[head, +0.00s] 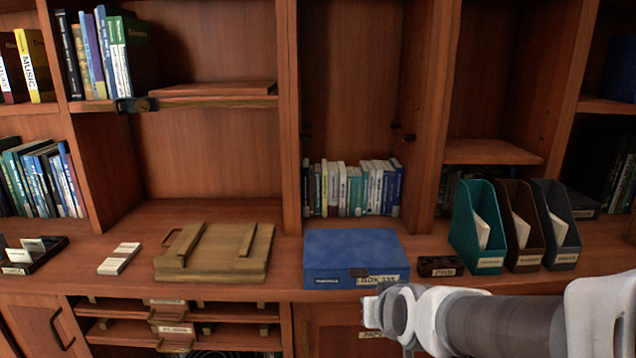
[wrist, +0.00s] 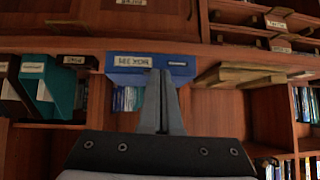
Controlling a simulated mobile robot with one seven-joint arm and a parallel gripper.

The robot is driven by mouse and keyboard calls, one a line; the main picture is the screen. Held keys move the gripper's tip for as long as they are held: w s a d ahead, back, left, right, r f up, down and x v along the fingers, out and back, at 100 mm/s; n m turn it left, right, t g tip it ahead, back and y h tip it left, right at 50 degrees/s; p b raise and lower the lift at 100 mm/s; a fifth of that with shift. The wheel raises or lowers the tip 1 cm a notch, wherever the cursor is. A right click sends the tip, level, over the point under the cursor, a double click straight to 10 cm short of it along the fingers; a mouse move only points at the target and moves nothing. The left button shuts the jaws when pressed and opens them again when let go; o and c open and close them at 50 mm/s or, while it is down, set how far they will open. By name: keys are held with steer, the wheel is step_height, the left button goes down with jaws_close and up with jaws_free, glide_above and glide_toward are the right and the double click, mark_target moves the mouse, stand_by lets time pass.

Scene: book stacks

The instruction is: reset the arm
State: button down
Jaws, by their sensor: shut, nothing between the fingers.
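My arm (head: 500,318) reaches in from the right in the head view. My gripper (head: 371,311) is at its left end, in front of the counter's front edge and below the blue box (head: 350,253). In the wrist view my gripper (wrist: 160,75) has its two grey fingers together, with nothing between them. The fingertips overlap the blue box (wrist: 182,66) in that view, which shows the scene upside down. I cannot tell the gap between the fingers and the box.
On the counter (head: 290,285) stand a wooden case (head: 247,240), white cards (head: 119,258), a small black box (head: 441,266) and teal, brown and grey magazine files (head: 477,230). Shelves with books (head: 355,188) rise behind. Open slots with drawers (head: 172,328) lie below the counter.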

steer(key=s+d+r+g, duration=0.2)
steer(key=s+r, duration=0.1)
steer(key=s, duration=0.5)
steer(key=s+d+r+g, duration=0.2)
steer(key=s, duration=0.5)
step_height(320, 180, up, 19)
steer(key=s+h+p, duration=0.1)
steer(key=p, duration=1.8)
steer(key=shift+s, duration=0.15)
steer(key=shift+r, duration=0.1)
